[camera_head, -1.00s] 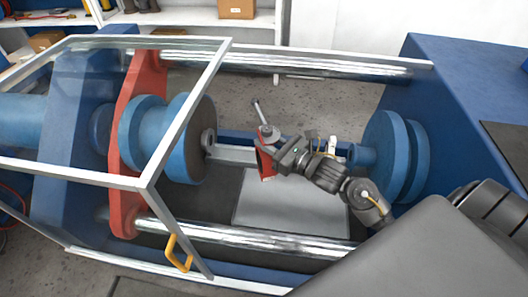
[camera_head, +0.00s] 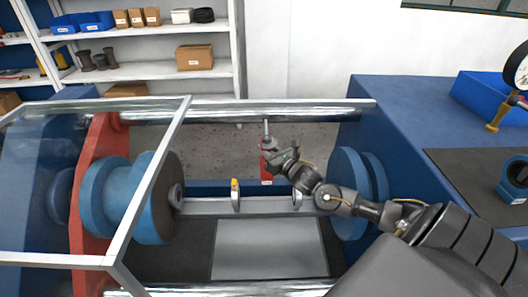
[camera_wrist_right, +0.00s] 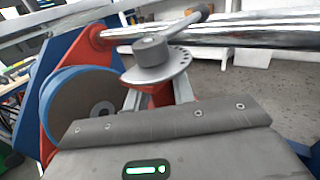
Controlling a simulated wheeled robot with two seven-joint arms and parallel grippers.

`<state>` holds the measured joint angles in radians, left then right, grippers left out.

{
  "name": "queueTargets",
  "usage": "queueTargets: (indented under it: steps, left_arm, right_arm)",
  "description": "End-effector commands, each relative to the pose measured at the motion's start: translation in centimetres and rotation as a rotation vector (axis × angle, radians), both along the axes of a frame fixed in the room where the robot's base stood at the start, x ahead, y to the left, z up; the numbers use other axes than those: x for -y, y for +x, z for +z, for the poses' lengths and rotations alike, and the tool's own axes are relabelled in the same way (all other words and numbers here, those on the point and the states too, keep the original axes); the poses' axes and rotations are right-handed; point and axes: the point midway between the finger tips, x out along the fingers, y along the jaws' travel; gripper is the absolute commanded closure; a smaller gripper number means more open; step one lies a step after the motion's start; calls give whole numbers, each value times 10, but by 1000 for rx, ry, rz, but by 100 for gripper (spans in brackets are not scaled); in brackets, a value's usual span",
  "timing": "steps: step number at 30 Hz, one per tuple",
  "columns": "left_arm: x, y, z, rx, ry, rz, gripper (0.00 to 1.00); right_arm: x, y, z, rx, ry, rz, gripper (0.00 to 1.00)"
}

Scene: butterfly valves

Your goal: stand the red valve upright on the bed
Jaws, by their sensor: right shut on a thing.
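The red valve (camera_head: 267,168) has a red body with a grey lever pointing up in the head view. My right gripper (camera_head: 279,158) is shut on it and holds it near the far chrome rail. In the right wrist view the valve's grey notched disc and lever (camera_wrist_right: 155,58) stand just past my gripper, with a little of the red body (camera_wrist_right: 162,95) below. The jaws hide most of the body. The bed carries a light grey plate (camera_head: 270,250), clear on top, nearer than the valve. My left gripper is not in view.
Two upright ring-like pieces, one with a yellow top (camera_head: 236,195), stand on the rail behind the plate. Blue round flanges (camera_head: 122,195) flank the bed. A glass guard frame (camera_head: 150,185) covers the left. The far chrome rail (camera_head: 240,110) crosses behind.

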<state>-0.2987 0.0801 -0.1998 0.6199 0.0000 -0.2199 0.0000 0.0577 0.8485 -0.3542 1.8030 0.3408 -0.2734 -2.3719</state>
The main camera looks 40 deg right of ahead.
Motion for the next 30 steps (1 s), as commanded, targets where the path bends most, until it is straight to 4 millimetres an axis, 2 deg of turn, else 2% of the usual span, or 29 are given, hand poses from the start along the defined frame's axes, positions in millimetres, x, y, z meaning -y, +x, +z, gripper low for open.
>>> queueTargets:
  steps: [3, 11, 30]
  left_arm:
    - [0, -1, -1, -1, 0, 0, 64]
    - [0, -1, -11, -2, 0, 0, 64]
    - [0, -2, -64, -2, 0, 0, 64]
  right_arm:
    - [1, 1, 4, 12, 1, -1, 100]
    - [1, 1, -8, 11, 1, -1, 100]
    - [0, 1, -71, 12, 1, 0, 100]
